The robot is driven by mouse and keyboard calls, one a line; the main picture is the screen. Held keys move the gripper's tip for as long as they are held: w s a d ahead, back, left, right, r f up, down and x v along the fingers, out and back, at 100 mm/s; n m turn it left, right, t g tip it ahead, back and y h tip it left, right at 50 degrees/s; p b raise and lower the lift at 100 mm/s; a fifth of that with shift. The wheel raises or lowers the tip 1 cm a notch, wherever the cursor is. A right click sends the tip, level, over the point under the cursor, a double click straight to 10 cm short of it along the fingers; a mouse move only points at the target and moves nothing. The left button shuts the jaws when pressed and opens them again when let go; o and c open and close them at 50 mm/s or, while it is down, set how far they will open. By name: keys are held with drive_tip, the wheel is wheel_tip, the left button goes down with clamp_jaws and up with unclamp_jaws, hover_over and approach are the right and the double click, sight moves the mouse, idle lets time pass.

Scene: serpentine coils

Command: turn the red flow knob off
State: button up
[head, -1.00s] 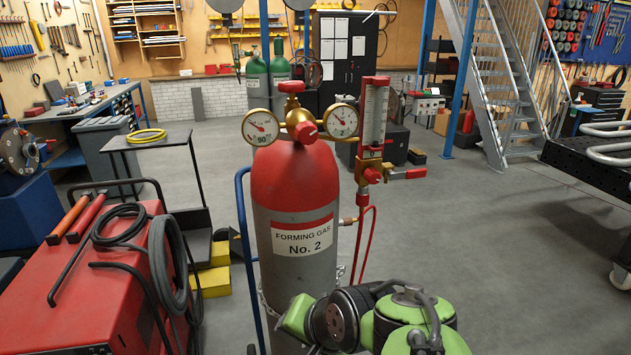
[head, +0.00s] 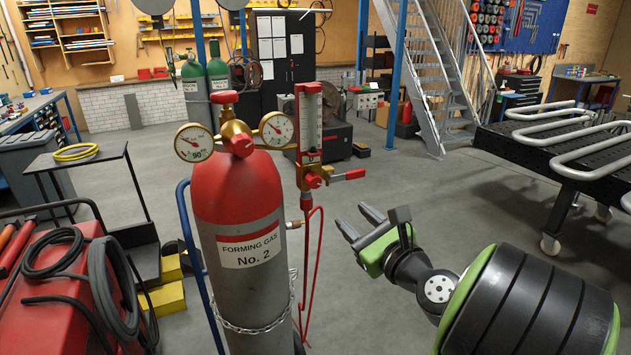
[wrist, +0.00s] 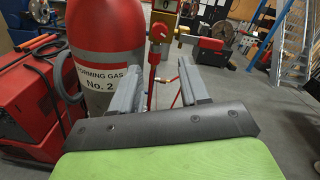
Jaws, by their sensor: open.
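The red flow knob (head: 313,180) is at the base of the upright flowmeter tube (head: 311,118), right of the regulator. A red lever handle (head: 348,175) sticks out to the right beside it. The flowmeter hangs next to the red-topped forming gas cylinder (head: 237,195). My gripper (head: 356,222) is open and empty, below and to the right of the flow knob, apart from it. In the wrist view, the cylinder (wrist: 105,50) is beyond the left finger, and the flowmeter's lower part (wrist: 161,22) shows above the gap between the fingers.
A red regulator knob (head: 243,145) sits between two gauges, with a red valve handwheel (head: 224,97) above. A red hose (head: 314,260) hangs below the flowmeter. A red machine with black cables (head: 60,305) stands at left. A black table with bent tubes (head: 560,150) stands at right.

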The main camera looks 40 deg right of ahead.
sight(316, 184)
drive_tip(key=p+x, duration=0.2)
drive_tip(key=x, duration=1.3)
drive_tip(key=shift+w+a+r+p, duration=0.1)
drive_tip(key=shift+a+r+p, duration=0.1)
drive_tip(key=shift+p, duration=0.1)
drive_tip(key=shift+w+d+f, duration=0.1)
drive_tip(key=shift+w+d, duration=0.1)
drive_tip(key=shift+w, duration=0.15)
drive_tip(key=shift+s, duration=0.1)
drive_tip(key=c, duration=0.8)
drive_tip(key=shift+o, duration=0.2)
